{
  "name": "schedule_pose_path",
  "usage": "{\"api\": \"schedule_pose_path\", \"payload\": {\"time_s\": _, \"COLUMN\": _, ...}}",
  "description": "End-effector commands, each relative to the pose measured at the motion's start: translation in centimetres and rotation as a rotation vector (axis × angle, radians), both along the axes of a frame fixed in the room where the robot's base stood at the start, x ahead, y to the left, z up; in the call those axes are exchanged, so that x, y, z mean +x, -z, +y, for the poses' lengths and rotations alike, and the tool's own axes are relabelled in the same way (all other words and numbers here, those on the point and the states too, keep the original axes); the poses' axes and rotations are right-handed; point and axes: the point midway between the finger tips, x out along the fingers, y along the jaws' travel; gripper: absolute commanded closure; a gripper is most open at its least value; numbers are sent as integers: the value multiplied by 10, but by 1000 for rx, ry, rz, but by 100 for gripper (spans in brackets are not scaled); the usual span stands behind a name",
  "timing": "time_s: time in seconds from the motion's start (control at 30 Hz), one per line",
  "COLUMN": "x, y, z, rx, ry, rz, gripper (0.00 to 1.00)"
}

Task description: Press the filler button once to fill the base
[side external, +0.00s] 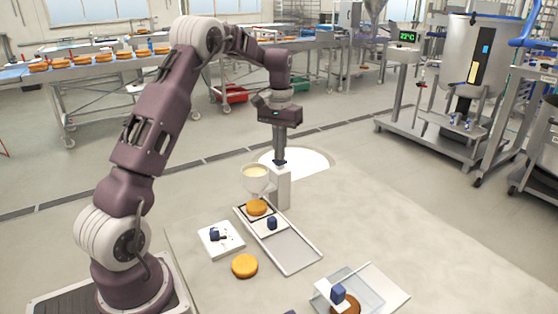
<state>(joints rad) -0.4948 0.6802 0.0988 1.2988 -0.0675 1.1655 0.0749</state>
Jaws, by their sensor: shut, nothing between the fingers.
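The filler stands mid-table as a white post (283,190) with a cream-filled hopper (256,173) on its left side. An orange-brown round base (256,207) sits under the hopper, at the far end of a long shallow tray (293,250). My gripper (280,158) points straight down over the top of the post. It is shut, with nothing held. A small dark blue part shows at the fingertips on the post's top. I cannot tell whether it is the button or the fingertips, nor whether they touch.
A white plate (209,246) with a dark blue-handled piece lies left of the tray. Another orange round (245,266) lies on the table in front of it. A clear tray (365,287) with a blue-knobbed piece and a browner round (349,307) is at front right. The table's right side is clear.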

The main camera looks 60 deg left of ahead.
Motion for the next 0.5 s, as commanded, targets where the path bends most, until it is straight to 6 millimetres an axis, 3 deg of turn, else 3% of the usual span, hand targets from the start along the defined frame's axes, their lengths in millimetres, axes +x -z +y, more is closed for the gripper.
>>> {"api": "schedule_pose_path", "payload": {"time_s": 0.5, "x": 0, "y": 19, "z": 0, "rx": -1, "ry": 0, "rz": 2, "gripper": 100}}
